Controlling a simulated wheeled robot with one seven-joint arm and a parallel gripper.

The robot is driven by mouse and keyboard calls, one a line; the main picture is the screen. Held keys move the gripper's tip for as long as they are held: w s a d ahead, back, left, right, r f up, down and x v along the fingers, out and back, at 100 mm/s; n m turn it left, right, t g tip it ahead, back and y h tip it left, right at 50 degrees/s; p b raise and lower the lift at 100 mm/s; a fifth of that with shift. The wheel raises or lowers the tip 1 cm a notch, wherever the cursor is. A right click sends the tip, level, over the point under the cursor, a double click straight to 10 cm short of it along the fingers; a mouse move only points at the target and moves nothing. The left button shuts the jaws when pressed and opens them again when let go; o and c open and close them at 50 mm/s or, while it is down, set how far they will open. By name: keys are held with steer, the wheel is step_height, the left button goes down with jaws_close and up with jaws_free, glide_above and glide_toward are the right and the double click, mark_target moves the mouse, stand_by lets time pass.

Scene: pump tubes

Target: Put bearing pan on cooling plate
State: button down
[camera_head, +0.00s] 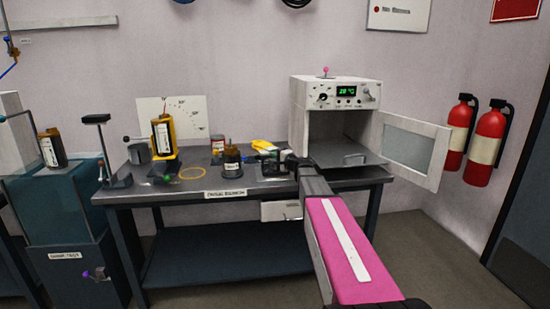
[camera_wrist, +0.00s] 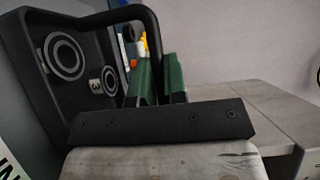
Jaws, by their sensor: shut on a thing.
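The bearing pan (camera_wrist: 75,65) is a dark grey tray with two ring marks and a black loop handle, at the left of the wrist view. My gripper (camera_wrist: 160,78) has green fingers and is shut on the pan's handle. In the head view my gripper (camera_head: 273,160) is over the right part of the workbench, just left of the oven. The pan is small and dark there, partly hidden by my arm. I cannot clearly pick out the cooling plate, nor tell whether the pan touches anything beneath it.
The oven (camera_head: 312,85) stands at the bench's right end with its door (camera_head: 407,145) swung open to the right.

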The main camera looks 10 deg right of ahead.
steer(key=shift+f, duration=0.1)
steer(key=c, duration=1.2)
jaws_free()
steer(key=shift+o, duration=0.2)
steer(key=shift+s+d, duration=0.15)
steer(key=shift+s, duration=0.15)
steer(key=v, duration=1.1)
steer(key=shift+s+d, duration=0.1)
steer(key=shift+d, duration=0.05)
